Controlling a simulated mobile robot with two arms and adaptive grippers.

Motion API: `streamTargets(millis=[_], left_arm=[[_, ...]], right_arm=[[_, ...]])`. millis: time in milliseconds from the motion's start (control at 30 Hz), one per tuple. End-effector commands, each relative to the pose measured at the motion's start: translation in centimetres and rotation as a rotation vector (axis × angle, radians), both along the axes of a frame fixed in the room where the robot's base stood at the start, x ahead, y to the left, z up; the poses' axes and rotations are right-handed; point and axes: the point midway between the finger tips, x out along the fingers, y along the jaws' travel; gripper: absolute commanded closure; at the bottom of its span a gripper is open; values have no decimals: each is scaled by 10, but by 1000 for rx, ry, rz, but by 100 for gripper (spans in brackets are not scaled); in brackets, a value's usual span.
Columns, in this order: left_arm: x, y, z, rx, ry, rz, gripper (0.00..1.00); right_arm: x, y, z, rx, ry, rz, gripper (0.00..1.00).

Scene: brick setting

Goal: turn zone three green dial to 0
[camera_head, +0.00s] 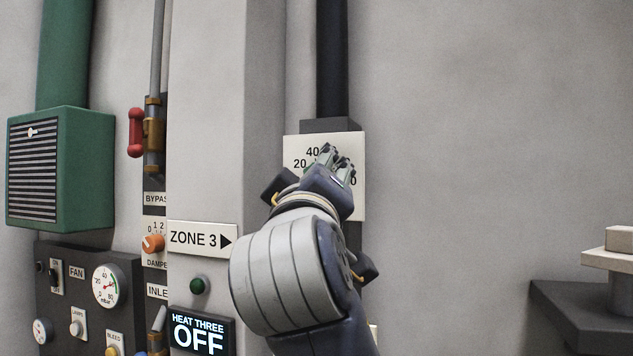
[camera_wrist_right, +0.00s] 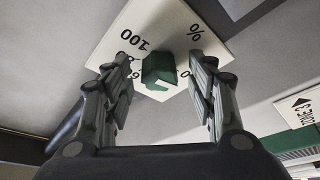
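The green dial (camera_wrist_right: 160,72) shows in the right wrist view, on a white plate (camera_wrist_right: 150,40) with printed numbers including 100 and a % sign. The dial has a pale mark on one side. My right gripper (camera_wrist_right: 166,80) is open, with one finger on each side of the dial; a gap shows around it, and I see no clear contact. In the head view my right gripper (camera_head: 335,160) is in front of the plate (camera_head: 347,205), hiding the dial and part of the scale; 40 and 20 are readable. My left gripper is not in view.
A ZONE 3 sign (camera_head: 198,238) points right toward the plate. Below it are a green button (camera_head: 198,286) and a display (camera_head: 200,332) reading HEAT THREE OFF. A control panel (camera_head: 75,290) and green box (camera_head: 85,165) are left. A dark ledge (camera_head: 585,315) is lower right.

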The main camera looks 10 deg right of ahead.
Motion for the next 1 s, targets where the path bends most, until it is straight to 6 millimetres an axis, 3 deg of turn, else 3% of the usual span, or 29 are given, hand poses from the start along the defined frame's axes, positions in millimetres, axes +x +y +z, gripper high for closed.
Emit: streamTargets(millis=[333, 800, 1000], left_arm=[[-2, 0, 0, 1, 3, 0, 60], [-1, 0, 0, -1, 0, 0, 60], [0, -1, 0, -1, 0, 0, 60]], right_arm=[[-10, 4, -3, 1, -1, 3, 48], [-93, 30, -27, 1, -2, 3, 48], [-109, 35, -32, 0, 0, 1, 48]])
